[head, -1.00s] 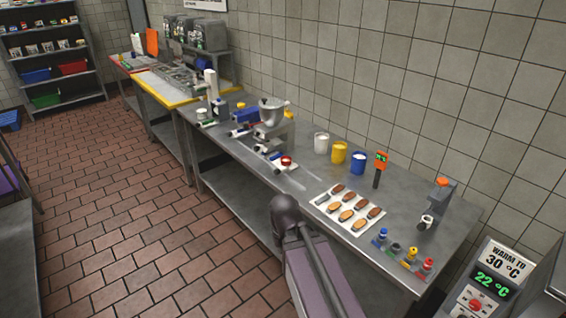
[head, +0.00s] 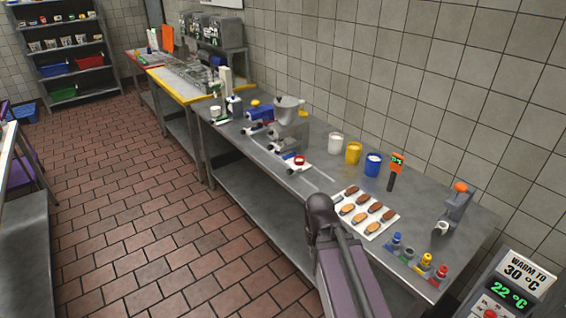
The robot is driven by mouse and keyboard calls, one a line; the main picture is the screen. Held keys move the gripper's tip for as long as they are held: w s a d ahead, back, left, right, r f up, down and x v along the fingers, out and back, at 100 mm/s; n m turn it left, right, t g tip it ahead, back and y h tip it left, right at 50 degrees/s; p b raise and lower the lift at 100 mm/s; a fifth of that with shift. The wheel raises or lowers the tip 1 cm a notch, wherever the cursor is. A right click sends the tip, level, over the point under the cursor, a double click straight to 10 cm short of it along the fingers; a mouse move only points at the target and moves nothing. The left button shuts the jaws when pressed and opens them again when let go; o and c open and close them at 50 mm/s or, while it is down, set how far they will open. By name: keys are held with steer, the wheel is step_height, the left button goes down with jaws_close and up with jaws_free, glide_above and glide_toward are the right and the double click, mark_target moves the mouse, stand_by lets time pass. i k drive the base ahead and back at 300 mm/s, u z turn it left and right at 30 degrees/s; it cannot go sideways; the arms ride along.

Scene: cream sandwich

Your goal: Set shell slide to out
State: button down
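I cannot tell for certain which part is the shell slide. A grey hopper machine (head: 289,122) stands on the steel table, and a small white piece with a red ring (head: 298,160) sits at its near side. A pale track-like strip (head: 318,180) runs along the tabletop from there towards a white tray (head: 378,231) of brown and tan shells. The slide's position cannot be read at this size. My arm's dark joint and purple link rise at the bottom middle, in front of the table edge. My gripper is not in view.
White (head: 336,143), yellow (head: 353,153) and blue (head: 373,165) cups stand along the back of the table. Several small coloured knobs (head: 425,263) stand at the near right end. A display (head: 508,290) reads 22 °C. The tiled floor (head: 130,220) left of the table is clear.

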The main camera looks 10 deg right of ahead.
mark_target(288, 157)
steer(key=u, duration=0.05)
steer(key=i, duration=1.5)
steer(key=u, duration=0.05)
steer(key=k, duration=0.5)
steer(key=z, duration=0.65)
